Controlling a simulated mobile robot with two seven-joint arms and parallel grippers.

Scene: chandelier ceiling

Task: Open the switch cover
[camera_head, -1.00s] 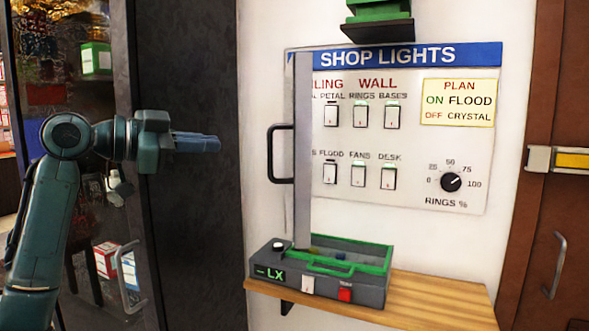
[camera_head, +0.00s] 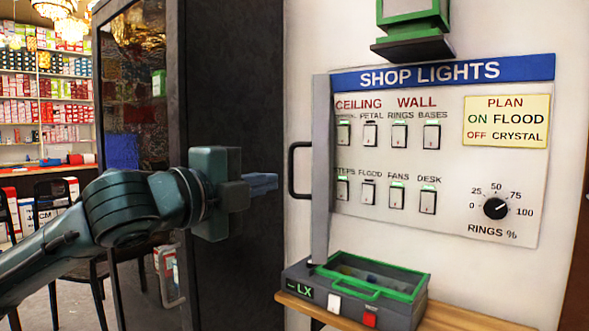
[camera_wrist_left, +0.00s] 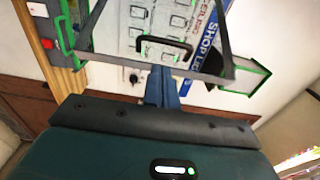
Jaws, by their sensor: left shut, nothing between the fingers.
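The switch cover (camera_head: 321,165) shows as an upright grey edge bar at the left side of the SHOP LIGHTS panel (camera_head: 450,220), with a black handle (camera_head: 293,170) on its left. Whether a clear pane lies over the switches is hard to tell. In the wrist view the handle (camera_wrist_left: 165,42) spans above my fingertips and the panel lies behind it. My left gripper (camera_head: 275,182) is shut and empty, its blue fingertips pointing right, just left of the handle in the head view. Contact with the handle is not visible. My right gripper is out of view.
A grey box with a green rim (camera_head: 400,292) sits on a wooden shelf (camera_head: 445,318) below the panel. A green fixture (camera_head: 412,25) is above. A dark cabinet (camera_head: 235,90) stands behind my left gripper. A dial (camera_head: 497,208) is at the panel's lower right.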

